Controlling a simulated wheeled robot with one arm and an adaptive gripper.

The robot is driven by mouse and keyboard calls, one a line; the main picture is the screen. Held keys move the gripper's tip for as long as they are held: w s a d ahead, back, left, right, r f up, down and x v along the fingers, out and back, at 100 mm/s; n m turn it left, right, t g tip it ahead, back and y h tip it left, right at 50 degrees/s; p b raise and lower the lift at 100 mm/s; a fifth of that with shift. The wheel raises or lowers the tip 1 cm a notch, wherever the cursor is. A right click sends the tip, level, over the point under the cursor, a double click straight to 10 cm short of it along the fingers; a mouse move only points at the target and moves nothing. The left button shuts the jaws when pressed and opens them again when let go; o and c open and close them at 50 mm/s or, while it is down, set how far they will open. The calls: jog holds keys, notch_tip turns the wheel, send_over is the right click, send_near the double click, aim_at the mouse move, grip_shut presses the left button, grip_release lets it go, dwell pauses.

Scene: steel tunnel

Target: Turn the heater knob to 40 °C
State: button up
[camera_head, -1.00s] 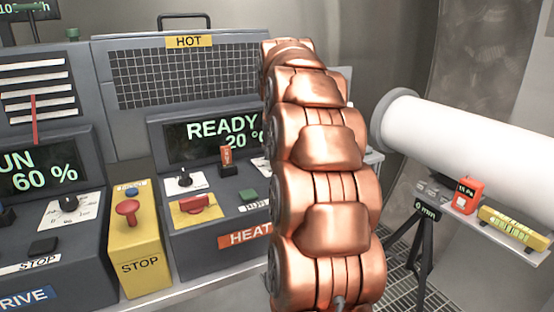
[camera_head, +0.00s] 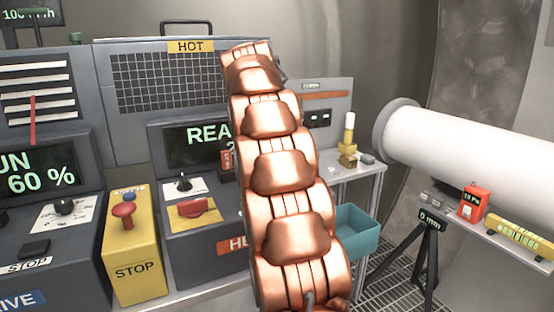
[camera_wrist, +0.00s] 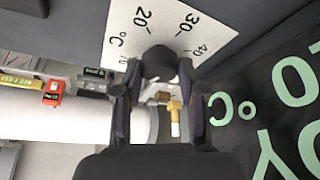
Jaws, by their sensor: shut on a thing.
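In the wrist view my gripper (camera_wrist: 160,75) is shut on a dark round knob (camera_wrist: 158,58), one finger on each side. The knob sits at a white dial plate (camera_wrist: 120,25) marked 20, 30, 40 and °C. Its pointer is not clear. A dark display (camera_wrist: 265,115) with green characters, seen turned, is at the right of the wrist view. In the head view my arm hides the gripper and this knob.
A red key switch (camera_head: 193,207) on a yellow plate and a small black knob (camera_head: 183,183) are left of my arm. A yellow STOP box (camera_head: 135,260) stands further left. A teal bin (camera_head: 357,235) and a white pipe (camera_head: 470,145) are at the right.

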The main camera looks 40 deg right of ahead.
dwell(0.4)
jog(key=o, duration=1.1)
jog(key=shift+o, duration=0.2)
jog(key=shift+v, duration=2.5)
jog(key=shift+s+a, duration=0.25)
jog(key=shift+a, duration=1.75)
jog(key=shift+s+a, duration=0.3)
jog(key=shift+a, duration=1.7)
jog(key=shift+s+a, duration=0.25)
jog(key=shift+a, duration=1.75)
